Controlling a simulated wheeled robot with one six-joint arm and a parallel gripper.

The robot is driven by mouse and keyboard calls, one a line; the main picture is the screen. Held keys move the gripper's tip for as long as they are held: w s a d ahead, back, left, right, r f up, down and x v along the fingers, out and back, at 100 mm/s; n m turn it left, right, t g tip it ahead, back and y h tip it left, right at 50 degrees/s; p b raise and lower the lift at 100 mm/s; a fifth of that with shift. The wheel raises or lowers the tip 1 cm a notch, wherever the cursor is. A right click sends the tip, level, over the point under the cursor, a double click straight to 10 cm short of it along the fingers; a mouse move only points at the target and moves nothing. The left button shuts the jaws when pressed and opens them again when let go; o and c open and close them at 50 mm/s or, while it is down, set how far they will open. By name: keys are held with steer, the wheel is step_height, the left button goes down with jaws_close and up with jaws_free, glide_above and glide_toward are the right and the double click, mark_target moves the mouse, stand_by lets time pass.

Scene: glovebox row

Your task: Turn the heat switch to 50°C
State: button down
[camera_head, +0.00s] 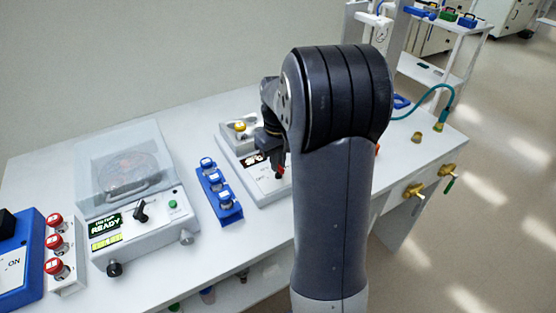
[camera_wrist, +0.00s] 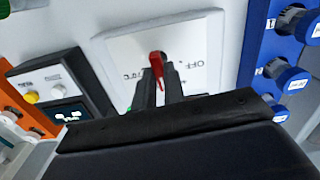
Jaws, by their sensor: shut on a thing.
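The heat switch (camera_wrist: 157,64) is a small lever with a red tip on a white panel (camera_wrist: 115,50) in the wrist view. Part of "OFF" and a "°C" mark show beside it, but the numbers are mostly hidden. My gripper (camera_wrist: 160,85) is shut on the switch, its dark fingers on either side of the lever. In the head view my gripper (camera_head: 278,160) reaches down to the front panel of the hotplate unit (camera_head: 258,185), and a bit of red shows at its tip. The exact pointing of the switch cannot be told.
A blue rack (camera_head: 222,200) of blue-capped vials stands close on the left; it also shows in the wrist view (camera_wrist: 255,50). A centrifuge (camera_head: 145,220) reading READY is further left. A yellow-capped vessel (camera_head: 240,126) sits on the hotplate. Red-capped vials (camera_head: 55,242) stand far left.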

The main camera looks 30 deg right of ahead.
steer(key=c, duration=1.5)
jaws_free()
step_height(320, 180, up, 11)
steer(key=shift+f, duration=0.1)
step_height(320, 180, down, 10)
steer(key=shift+f, duration=0.55)
steer(key=shift+r+n+b, duration=0.1)
steer(key=shift+n+b, duration=0.2)
steer(key=shift+n, duration=0.5)
